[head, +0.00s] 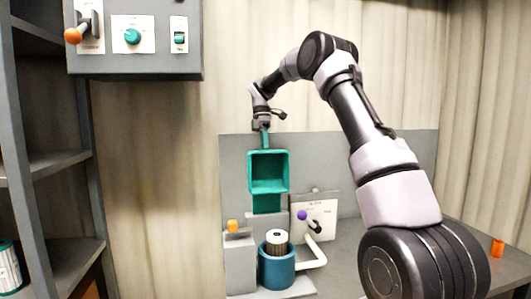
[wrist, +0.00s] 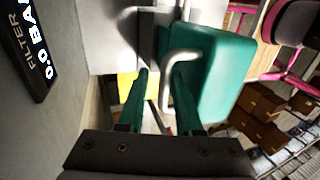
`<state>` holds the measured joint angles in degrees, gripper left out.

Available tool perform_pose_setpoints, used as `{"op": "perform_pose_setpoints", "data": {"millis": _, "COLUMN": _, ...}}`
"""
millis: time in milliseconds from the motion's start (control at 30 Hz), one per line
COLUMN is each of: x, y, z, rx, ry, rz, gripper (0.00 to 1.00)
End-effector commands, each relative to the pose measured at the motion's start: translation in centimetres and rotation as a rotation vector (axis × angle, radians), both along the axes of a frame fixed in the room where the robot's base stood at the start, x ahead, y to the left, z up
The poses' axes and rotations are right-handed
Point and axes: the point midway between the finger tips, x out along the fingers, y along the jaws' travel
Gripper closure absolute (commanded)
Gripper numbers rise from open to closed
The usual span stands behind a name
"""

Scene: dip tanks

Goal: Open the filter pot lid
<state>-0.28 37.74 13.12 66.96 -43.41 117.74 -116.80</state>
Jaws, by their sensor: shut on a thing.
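The teal filter pot lid (head: 268,185) stands tipped up in the head view, its hollow side facing the camera. The blue pot (head: 277,272) is below it, uncovered, with a pale filter cartridge (head: 277,240) inside. My gripper (head: 265,137) is at the lid's top edge. In the wrist view, the lid (wrist: 215,75) carries a pale bent handle (wrist: 180,57). My gripper's teal fingers (wrist: 160,90) are on either side of this handle, shut on it. The exact contact is partly hidden by the fingers.
A lever with a purple knob (head: 302,215) and a white pipe (head: 315,255) stand right of the pot. An orange knob (head: 233,226) tops a grey block at left. A control panel (head: 135,62) hangs upper left. Shelving (head: 50,165) lines the left side.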

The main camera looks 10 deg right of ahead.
Motion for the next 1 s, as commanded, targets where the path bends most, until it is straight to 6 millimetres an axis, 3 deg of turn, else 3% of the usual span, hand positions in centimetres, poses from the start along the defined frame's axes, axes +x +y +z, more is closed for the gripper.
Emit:
{"op": "perform_pose_setpoints", "data": {"millis": 33, "x": 0.4, "y": -0.2, "z": -0.1, "rx": -0.003, "ry": -0.014, "rz": 0.007, "gripper": 1.00}}
{"op": "perform_pose_setpoints", "data": {"millis": 67, "x": 0.4, "y": -0.2, "z": -0.1, "rx": -0.003, "ry": -0.014, "rz": 0.007, "gripper": 0.62}}
{"op": "perform_pose_setpoints", "data": {"millis": 100, "x": 0.5, "y": -0.2, "z": -0.1, "rx": -0.003, "ry": -0.015, "rz": 0.007, "gripper": 0.53}}
{"op": "perform_pose_setpoints", "data": {"millis": 700, "x": 0.4, "y": -0.1, "z": 0.4, "rx": -0.001, "ry": -0.012, "rz": 0.006, "gripper": 0.53}}
{"op": "perform_pose_setpoints", "data": {"millis": 833, "x": 0.9, "y": 0.0, "z": 1.8, "rx": -0.001, "ry": -0.015, "rz": 0.006, "gripper": 0.53}}
{"op": "perform_pose_setpoints", "data": {"millis": 1000, "x": 2.1, "y": 0.0, "z": 5.0, "rx": -0.001, "ry": -0.016, "rz": 0.004, "gripper": 0.53}}
